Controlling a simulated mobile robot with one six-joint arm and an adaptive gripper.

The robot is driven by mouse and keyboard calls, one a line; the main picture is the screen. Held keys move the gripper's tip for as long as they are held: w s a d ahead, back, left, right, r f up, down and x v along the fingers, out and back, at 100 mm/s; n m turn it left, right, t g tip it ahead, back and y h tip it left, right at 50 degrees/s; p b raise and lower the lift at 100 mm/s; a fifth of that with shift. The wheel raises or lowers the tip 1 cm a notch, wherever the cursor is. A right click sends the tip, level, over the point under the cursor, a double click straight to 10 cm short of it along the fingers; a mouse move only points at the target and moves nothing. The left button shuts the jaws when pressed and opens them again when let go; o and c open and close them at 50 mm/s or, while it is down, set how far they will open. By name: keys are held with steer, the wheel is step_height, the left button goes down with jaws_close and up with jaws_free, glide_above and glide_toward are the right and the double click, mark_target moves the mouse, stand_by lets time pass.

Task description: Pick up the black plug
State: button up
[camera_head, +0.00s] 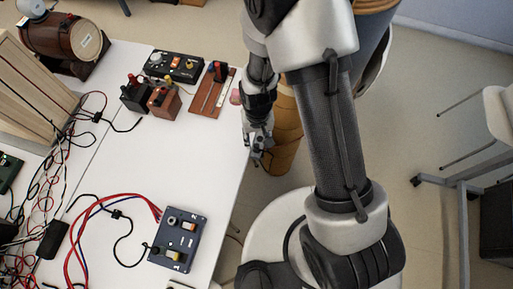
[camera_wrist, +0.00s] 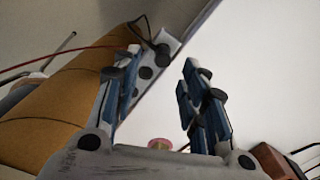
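Two small black plug-like pieces sit on thin black cables on the white table (camera_head: 190,165) in the head view: one piece (camera_head: 116,214) near the front and another piece (camera_head: 96,117) farther back. I cannot tell which is the black plug. My gripper (camera_head: 258,150) hangs by the table's right edge, apart from both. In the wrist view my gripper (camera_wrist: 163,72) is open, with white surface showing between its fingers. A dark round piece (camera_wrist: 162,53) on a grey strip shows beyond the left finger; I cannot tell what it is.
A blue switch board (camera_head: 176,240) with red and blue cables lies at the front. A black control box (camera_head: 173,67), a brown board (camera_head: 205,104) and a red-brown block (camera_head: 164,101) sit at the back. Tangled wires fill the left. The table's middle is clear.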

mark_target(257, 145)
step_height(257, 145, down, 5)
steer(key=shift+s+a+f+b, duration=0.1)
steer(key=shift+a+f+b, duration=0.1)
steer(key=shift+b, duration=1)
steer(key=shift+d+r, duration=0.1)
steer(key=shift+c, duration=0.5)
jaws_close()
steer(key=shift+r, duration=0.1)
step_height(257, 145, up, 20)
steer(key=p, duration=0.6)
steer(key=shift+p, duration=0.4)
steer(key=shift+f, duration=0.2)
